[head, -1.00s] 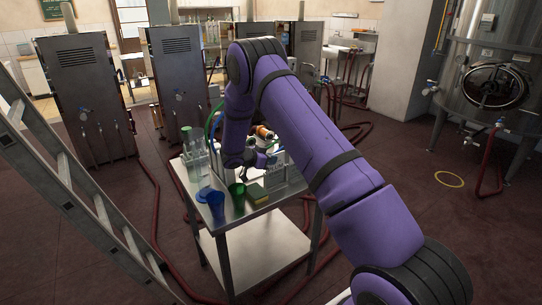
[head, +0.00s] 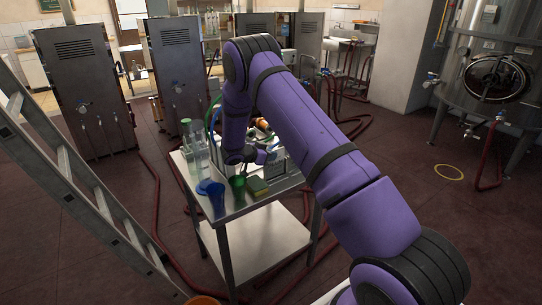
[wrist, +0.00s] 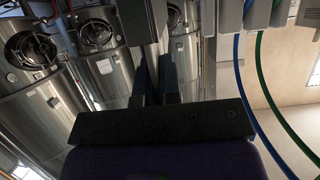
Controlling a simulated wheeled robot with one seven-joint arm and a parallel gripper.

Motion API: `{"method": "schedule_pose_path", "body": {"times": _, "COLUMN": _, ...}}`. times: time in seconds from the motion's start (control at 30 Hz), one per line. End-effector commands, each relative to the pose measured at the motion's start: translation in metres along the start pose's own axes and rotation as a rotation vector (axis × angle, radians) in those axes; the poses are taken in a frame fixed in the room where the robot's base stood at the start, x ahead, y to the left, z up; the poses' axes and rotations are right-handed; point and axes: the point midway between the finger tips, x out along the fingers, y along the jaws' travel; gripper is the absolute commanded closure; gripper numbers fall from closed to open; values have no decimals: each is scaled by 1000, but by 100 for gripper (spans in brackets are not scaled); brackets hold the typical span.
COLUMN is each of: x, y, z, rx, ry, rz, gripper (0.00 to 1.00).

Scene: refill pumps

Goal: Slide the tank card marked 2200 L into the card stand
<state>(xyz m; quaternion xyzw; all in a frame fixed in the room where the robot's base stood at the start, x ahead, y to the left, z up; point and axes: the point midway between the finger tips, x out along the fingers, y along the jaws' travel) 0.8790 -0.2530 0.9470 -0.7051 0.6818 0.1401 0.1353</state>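In the head view, my purple arm bends down over a small metal trolley (head: 240,207). My gripper (wrist: 155,78) shows in the wrist view as two dark fingers with a narrow gap between them. Whether a thin card sits in that gap is too dark to tell. A dark flat shape (wrist: 138,22) stands just beyond the fingertips, and I cannot tell what it is. A pale box-like thing (head: 277,165) stands on the trolley beside my wrist, partly hidden by my arm. I cannot make out the 2200 L card or the card stand in either view.
On the trolley are clear bottles (head: 198,155), a blue cup (head: 216,202), a green cup (head: 238,188) and a sponge (head: 257,187). A ladder (head: 85,185) leans at left. Red hoses (head: 155,205) lie on the floor. A large steel tank (head: 497,75) stands at right.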

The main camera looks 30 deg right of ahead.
Motion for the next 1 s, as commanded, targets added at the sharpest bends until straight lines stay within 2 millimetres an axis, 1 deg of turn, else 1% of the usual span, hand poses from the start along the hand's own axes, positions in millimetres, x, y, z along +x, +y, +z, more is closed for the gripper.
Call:
{"method": "schedule_pose_path", "body": {"times": 0.23, "x": 1, "y": 0, "z": 4, "rx": -1, "ry": -1, "rz": -1, "gripper": 100}}
{"method": "schedule_pose_path", "body": {"times": 0.3, "x": 1, "y": 0, "z": 4, "rx": 0, "ry": -1, "rz": -1, "gripper": 82}}
{"method": "schedule_pose_path", "body": {"times": 0.37, "x": 1, "y": 0, "z": 4, "rx": 0, "ry": -1, "rz": -1, "gripper": 68}}
{"method": "schedule_pose_path", "body": {"times": 0.4, "x": 1, "y": 0, "z": 4, "rx": 0, "ry": -1, "rz": -1, "gripper": 66}}
{"method": "schedule_pose_path", "body": {"times": 0.63, "x": 1, "y": 0, "z": 4, "rx": 0, "ry": -1, "rz": 0, "gripper": 66}}
{"method": "schedule_pose_path", "body": {"times": 0.77, "x": 0, "y": 0, "z": -1, "rx": 2, "ry": 0, "rz": 1, "gripper": 66}}
{"method": "schedule_pose_path", "body": {"times": 0.87, "x": -4, "y": 0, "z": -10, "rx": 3, "ry": -1, "rz": 0, "gripper": 66}}
{"method": "schedule_pose_path", "body": {"times": 1.0, "x": -12, "y": 0, "z": -31, "rx": 5, "ry": -1, "rz": 0, "gripper": 66}}
